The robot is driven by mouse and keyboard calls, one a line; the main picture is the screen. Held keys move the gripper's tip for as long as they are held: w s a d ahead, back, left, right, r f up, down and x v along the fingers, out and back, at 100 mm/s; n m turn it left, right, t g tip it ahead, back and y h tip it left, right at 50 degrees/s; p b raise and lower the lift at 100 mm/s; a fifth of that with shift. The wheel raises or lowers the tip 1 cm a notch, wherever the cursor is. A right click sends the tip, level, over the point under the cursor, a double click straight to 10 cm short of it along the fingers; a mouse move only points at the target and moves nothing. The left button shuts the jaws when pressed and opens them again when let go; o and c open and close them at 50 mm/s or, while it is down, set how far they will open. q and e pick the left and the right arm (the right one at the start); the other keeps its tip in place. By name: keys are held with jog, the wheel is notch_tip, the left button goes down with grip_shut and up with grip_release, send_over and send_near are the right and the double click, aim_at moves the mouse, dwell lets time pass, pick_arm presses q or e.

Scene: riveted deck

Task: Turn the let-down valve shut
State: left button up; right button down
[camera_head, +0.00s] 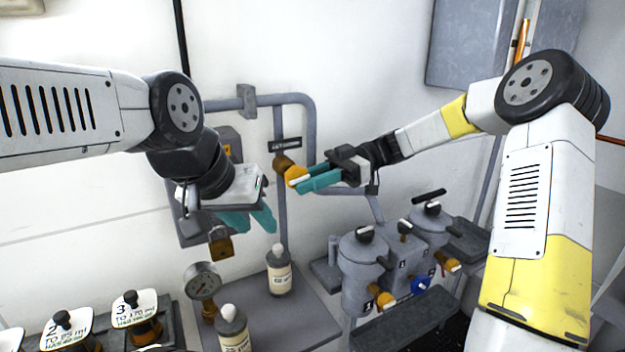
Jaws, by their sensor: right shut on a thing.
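The valve my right gripper holds has an orange-yellow body (284,162) on the grey vertical pipe, just below a small dark label plate (285,143) whose text I cannot read. I take it to be the let-down valve. My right gripper (298,180) reaches in from the right with teal fingers shut on its orange handle; the fingers hide part of it. My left gripper (250,221) hangs lower and to the left, teal fingers pointing down and apart, with nothing seen between them. It is in front of a grey wall box and apart from the valve.
A brass padlock (221,244) hangs below the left gripper. Tagged knobs (135,308) are at lower left.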

jog(key=shift+f+g+y, duration=0.1)
jog(key=shift+g+y, duration=0.3)
jog(key=shift+y, duration=0.3)
jog(key=shift+a, duration=0.1)
jog(key=c, duration=1.2)
grip_release()
jog(key=shift+s, duration=0.1)
jog(key=v, duration=0.8)
jog(key=shift+a+f, duration=0.1)
